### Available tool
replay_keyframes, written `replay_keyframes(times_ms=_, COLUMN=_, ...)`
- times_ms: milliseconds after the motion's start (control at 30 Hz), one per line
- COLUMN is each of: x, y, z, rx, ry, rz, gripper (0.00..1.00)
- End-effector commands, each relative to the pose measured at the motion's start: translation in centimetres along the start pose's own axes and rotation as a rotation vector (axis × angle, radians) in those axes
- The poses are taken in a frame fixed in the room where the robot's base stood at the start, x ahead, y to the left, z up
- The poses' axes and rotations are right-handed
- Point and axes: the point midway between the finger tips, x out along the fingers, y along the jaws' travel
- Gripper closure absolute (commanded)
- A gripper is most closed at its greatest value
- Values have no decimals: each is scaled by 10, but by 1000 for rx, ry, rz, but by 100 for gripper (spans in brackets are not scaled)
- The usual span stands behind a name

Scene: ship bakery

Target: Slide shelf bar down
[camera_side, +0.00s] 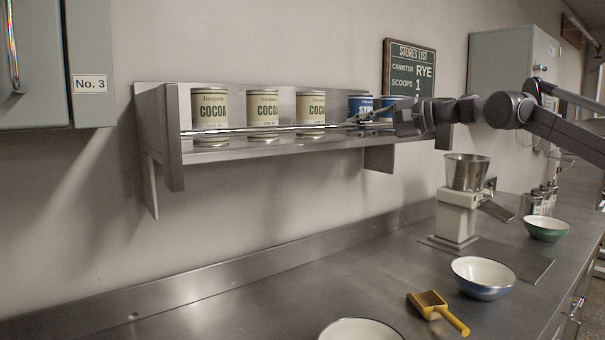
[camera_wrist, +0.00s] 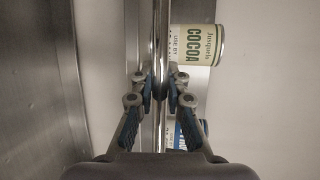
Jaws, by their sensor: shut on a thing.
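The shelf bar (camera_side: 270,131) is a thin steel rod running along the front of the wall shelf, across the lower part of the cans. In the wrist view the bar (camera_wrist: 160,40) runs up the picture and passes between the fingers. My gripper (camera_side: 366,117) is at the right part of the shelf, in front of the blue cans. In the wrist view my gripper (camera_wrist: 160,84) is shut on the bar, with one finger on each side of it. My arm hides the bar's right end.
Several cocoa cans (camera_side: 262,105) and blue syrup cans (camera_side: 360,105) stand on the shelf (camera_side: 172,140) behind the bar. Below are a scale-like dispenser with a hopper (camera_side: 466,172), a blue bowl (camera_side: 484,278), a green bowl (camera_side: 546,228) and a yellow scoop (camera_side: 438,308). The counter's left part is clear.

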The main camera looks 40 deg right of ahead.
Motion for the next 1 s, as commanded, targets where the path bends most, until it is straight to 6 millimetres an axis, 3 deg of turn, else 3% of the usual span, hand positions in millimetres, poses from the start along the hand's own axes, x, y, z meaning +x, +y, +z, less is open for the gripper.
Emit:
replay_keyframes(times_ms=133, x=2, y=11, z=-1, rx=0, ry=2, rz=0, gripper=100)
replay_keyframes(times_ms=467, x=2, y=13, z=-1, rx=0, ry=2, rz=0, gripper=100)
replay_keyframes(times_ms=500, x=2, y=13, z=-1, rx=0, ry=2, rz=0, gripper=75)
replay_keyframes(times_ms=567, x=2, y=13, z=-1, rx=0, ry=2, rz=0, gripper=63)
replay_keyframes(times_ms=867, x=1, y=12, z=-1, rx=0, ry=2, rz=0, gripper=63)
replay_keyframes(times_ms=1000, x=-8, y=12, z=-2, rx=1, ry=3, rz=0, gripper=63)
